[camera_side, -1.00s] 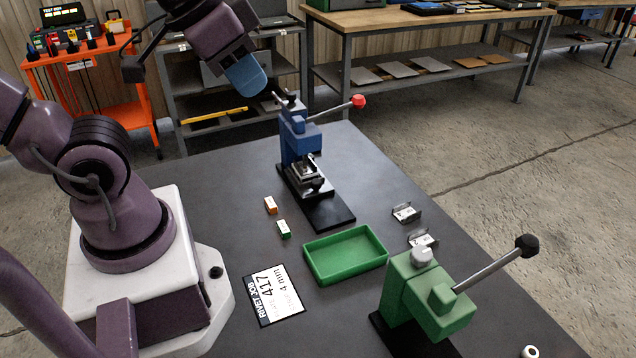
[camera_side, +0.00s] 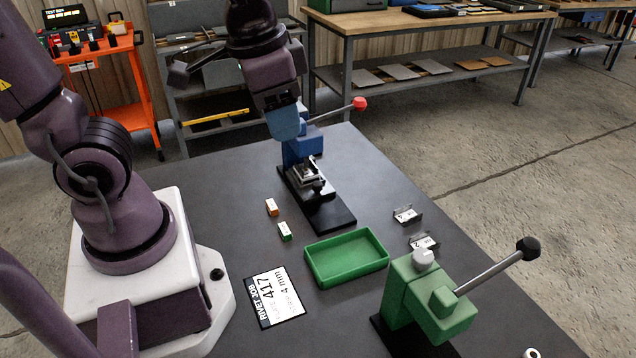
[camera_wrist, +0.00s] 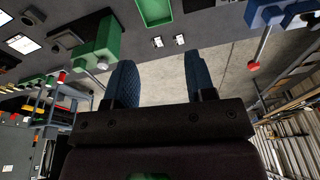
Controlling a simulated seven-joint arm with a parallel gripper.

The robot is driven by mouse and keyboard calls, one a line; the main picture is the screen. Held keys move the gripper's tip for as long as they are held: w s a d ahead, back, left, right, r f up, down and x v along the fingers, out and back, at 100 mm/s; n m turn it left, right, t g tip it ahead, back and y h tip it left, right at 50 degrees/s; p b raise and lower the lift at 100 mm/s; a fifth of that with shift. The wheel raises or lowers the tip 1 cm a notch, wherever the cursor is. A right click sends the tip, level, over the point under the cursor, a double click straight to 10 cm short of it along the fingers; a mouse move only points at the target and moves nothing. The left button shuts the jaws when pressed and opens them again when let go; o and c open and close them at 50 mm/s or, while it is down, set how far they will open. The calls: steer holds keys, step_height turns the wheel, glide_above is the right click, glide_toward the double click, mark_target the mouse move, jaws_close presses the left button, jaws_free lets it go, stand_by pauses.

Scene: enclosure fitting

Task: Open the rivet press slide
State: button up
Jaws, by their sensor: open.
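A blue rivet press (camera_side: 300,150) with a lever and red knob (camera_side: 359,103) stands at the back of the table. A small metal fixture (camera_side: 308,172) sits on its black base; I cannot tell how its slide stands. A green rivet press (camera_side: 425,290) with a black-knobbed lever stands at the front right. My gripper (camera_side: 284,132) shows over the upper part of the blue press and hides some of it; contact cannot be told. In the wrist view my gripper (camera_wrist: 160,75) is open and empty, with the blue press (camera_wrist: 275,14) at upper right and the green press (camera_wrist: 98,44) at upper left.
A green tray (camera_side: 316,273) lies between the presses. Two metal brackets (camera_side: 406,215) (camera_side: 424,241) lie right of it. A white roll (camera_side: 531,353) is at the front edge.

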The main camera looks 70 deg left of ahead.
mark_target(317, 183)
steer(key=w+f+m+g+y, duration=0.2)
steer(key=w+f+m+y, duration=0.1)
steer(key=f, duration=0.5)
steer(key=w+a+f+m+g+y, duration=0.1)
steer(key=w+f+m+y, duration=0.3)
steer(key=f, duration=0.4)
steer(key=w+a+f+m+g+y, duration=0.1)
steer(key=w+f+m+g+y, duration=0.2)
steer(key=f, duration=0.5)
steer(key=shift+w+a+m+g, duration=0.15)
steer(key=shift+w+m+g, duration=0.15)
steer(key=shift+w, duration=0.3)
steer(key=shift+w+a+m+g, duration=0.1)
steer(key=shift+w+m+g, duration=0.1)
steer(key=shift+w+m, duration=0.3)
steer(key=shift+w+a+f+m+y, duration=0.15)
steer(key=shift+w+f+m+y, duration=0.1)
steer(key=shift+w+y, duration=0.2)
steer(key=shift+w+a+f+m+y, duration=0.15)
steer(key=shift+w+m+y, duration=0.1)
steer(key=shift+w+y, duration=0.2)
steer(key=shift+m+t+y, duration=0.5)
steer(key=shift+m+t, duration=0.1)
steer(key=x, duration=0.4)
steer(key=w+a+r+x, duration=0.1)
steer(key=x, duration=0.3)
steer(key=r+x, duration=0.1)
steer(key=x, duration=0.3)
steer(key=shift+w+a, duration=0.3)
steer(key=shift+w, duration=0.05)
